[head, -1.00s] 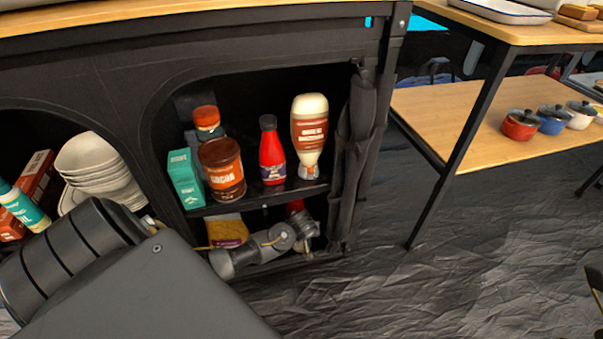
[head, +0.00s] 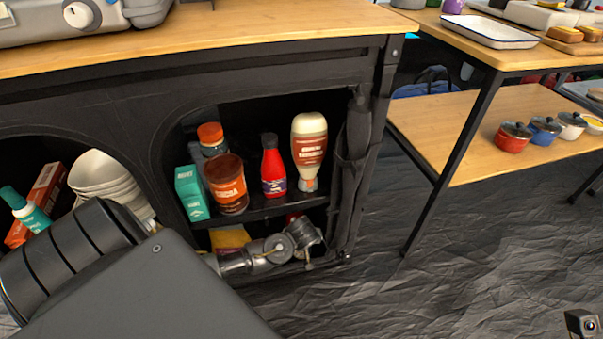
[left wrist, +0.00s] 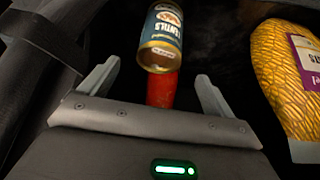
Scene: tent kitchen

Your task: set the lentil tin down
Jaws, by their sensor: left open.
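The lentil tin (left wrist: 163,36), with a blue and cream label and a metal rim, shows in the left wrist view just beyond my left gripper (left wrist: 157,72). The two fingers are open and apart, with a gap between them and the tin. A red object (left wrist: 162,90) shows below the tin, between the fingers; I cannot tell whether the two touch. In the head view my left arm reaches into the cabinet's lower compartment, and its wrist (head: 292,241) hides the tin. My right gripper's fingers are not in view.
A yellow packet (left wrist: 288,80) lies right of the gripper in the wrist view. The shelf above (head: 262,207) holds a cocoa jar (head: 226,184), a red bottle (head: 273,168), a sauce bottle (head: 308,150) and a teal box (head: 191,193). A dark fabric flap (head: 355,140) hangs at the opening's right.

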